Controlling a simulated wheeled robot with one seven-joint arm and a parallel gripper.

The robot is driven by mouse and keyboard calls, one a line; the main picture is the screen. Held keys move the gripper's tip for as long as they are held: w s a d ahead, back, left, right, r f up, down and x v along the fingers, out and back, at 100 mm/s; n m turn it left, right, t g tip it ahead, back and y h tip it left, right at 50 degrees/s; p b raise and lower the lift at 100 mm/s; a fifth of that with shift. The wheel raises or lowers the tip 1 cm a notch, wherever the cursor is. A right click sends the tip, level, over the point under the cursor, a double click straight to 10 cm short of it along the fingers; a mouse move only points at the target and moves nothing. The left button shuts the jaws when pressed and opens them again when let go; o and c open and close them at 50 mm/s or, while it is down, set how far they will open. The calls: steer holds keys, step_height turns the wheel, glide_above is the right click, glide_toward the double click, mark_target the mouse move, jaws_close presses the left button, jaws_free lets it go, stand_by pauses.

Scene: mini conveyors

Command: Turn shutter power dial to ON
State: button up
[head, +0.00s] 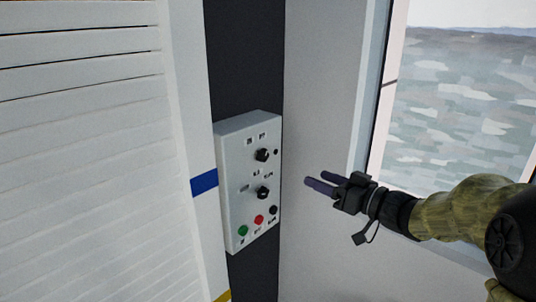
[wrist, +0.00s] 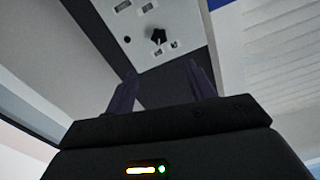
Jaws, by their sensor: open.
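A pale control box (head: 232,170) is fixed on a dark wall strip. It carries two black dials, an upper dial (head: 262,155) and a lower dial (head: 262,192), with small labels too blurred to read. Below them are a green button (head: 243,231), a red button (head: 259,220) and a black button (head: 273,210). My gripper (head: 314,181) is open and empty, to the right of the box and apart from it. In the wrist view, the box (wrist: 180,18) and one black dial (wrist: 158,36) show beyond the fingers (wrist: 160,88). Which dial that is, I cannot tell for certain.
A white slatted shutter (head: 80,150) stands left of the box, beside a white post with a blue band (head: 204,183). A plain pale wall (head: 318,80) is behind my gripper. A window (head: 455,100) is at the right. The space between gripper and box looks clear.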

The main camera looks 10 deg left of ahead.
mark_target(265, 156)
steer(key=shift+w+a, duration=0.1)
steer(key=p+x, duration=0.6)
steer(key=x, duration=1.1)
steer(key=shift+w, duration=0.15)
steer(key=c, duration=1)
steer(key=shift+o, duration=0.2)
